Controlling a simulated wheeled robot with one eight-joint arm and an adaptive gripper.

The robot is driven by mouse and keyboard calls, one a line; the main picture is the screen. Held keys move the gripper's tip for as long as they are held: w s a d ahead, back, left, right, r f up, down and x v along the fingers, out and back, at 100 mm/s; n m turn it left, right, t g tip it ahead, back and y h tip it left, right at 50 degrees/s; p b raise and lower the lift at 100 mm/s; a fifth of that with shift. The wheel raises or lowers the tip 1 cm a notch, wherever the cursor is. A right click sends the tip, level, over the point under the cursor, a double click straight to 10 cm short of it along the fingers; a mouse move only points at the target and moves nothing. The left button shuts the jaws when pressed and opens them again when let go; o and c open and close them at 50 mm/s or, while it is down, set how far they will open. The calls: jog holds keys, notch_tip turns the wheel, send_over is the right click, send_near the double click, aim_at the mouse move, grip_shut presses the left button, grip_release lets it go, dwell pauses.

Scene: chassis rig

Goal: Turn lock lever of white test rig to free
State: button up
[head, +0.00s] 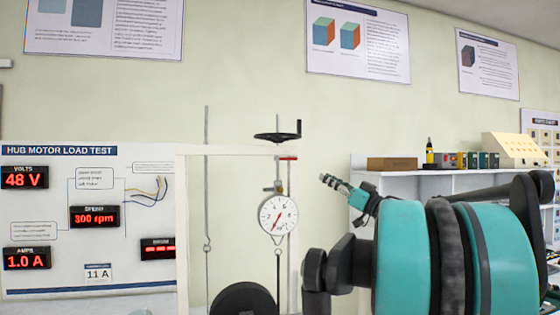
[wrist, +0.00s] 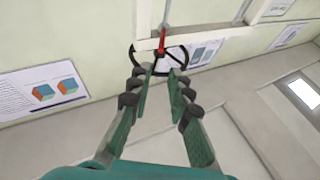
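The white test rig (head: 182,240) stands in the middle of the head view. A short red lever (head: 288,158), which looks like the lock lever, lies level near its top beam, under a black handwheel (head: 278,137).
A round dial gauge (head: 278,215) hangs below the lever, with a black wheel (head: 245,300) lower down. A display board (head: 90,220) with red readouts stands at the left. A white shelf (head: 430,179) with boxes stands at the right behind my arm.

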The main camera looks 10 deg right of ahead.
aim_at(291, 159)
jog(key=x, duration=1.8)
jog(key=shift+a+f, duration=0.15)
jog(key=shift+a, duration=0.15)
jog(key=shift+c, duration=0.6)
grip_shut()
